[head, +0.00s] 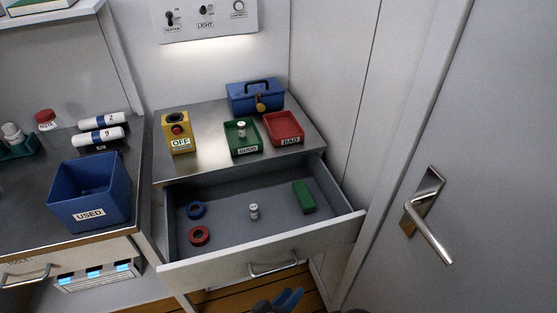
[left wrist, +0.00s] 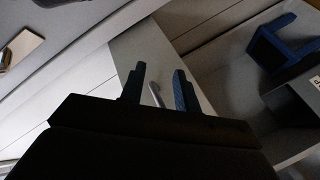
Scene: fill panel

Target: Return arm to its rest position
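My left gripper (head: 281,299) shows at the bottom edge of the head view, in front of the open drawer (head: 225,263) and below its metal handle (head: 273,268). Its blue fingers also show in the left wrist view (left wrist: 159,90), apart with a gap between them. A thin pale bar shows through that gap; I cannot tell how far beyond the fingers it is. My right gripper does not show.
The pulled-out drawer holds a blue ring (head: 196,210), a red ring (head: 199,236), a small white cylinder (head: 254,211) and a green block (head: 303,197). A blue USED bin (head: 88,190) stands left. A door handle (head: 428,220) sticks out at right.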

